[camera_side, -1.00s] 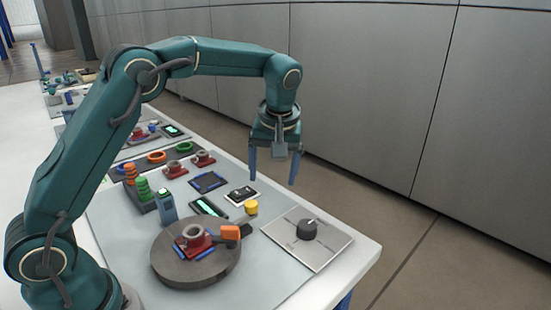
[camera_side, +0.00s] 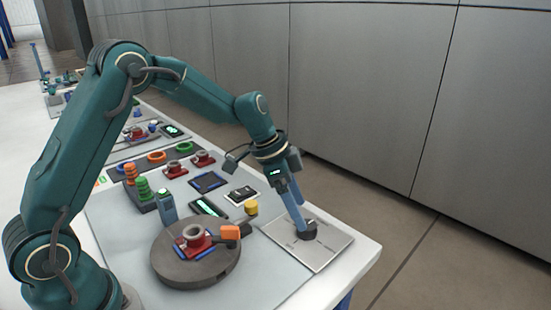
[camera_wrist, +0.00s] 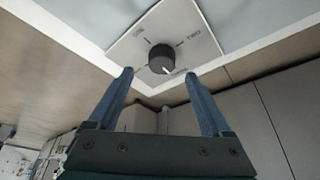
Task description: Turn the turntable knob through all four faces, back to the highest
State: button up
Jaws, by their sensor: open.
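The black knob (camera_side: 306,231) stands on a light square plate (camera_side: 327,250) at the table's near right corner. In the wrist view the knob (camera_wrist: 162,58) has a white pointer mark directed toward the lower right, and the plate (camera_wrist: 200,20) carries tick marks and labels, among them "TWO". My gripper (camera_side: 299,230) is tilted and its fingertips are at the knob in the side view, partly covering it. In the wrist view the gripper fingers (camera_wrist: 160,82) are apart, and the knob shows beyond the gap between them. The round grey turntable (camera_side: 165,268) carries a red part (camera_side: 192,240).
An orange-ended piece (camera_side: 231,232) sits at the turntable's right edge. A yellow cylinder (camera_side: 251,207) and a green-screened device (camera_side: 208,207) lie behind. Stacked orange and green rings (camera_side: 143,190) stand at the left. The table's edge is close to the knob plate.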

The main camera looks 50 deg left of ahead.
jog(key=shift+x, duration=2.4)
jog(key=shift+a, duration=0.2)
jog(key=shift+c, duration=0.3)
grip_shut()
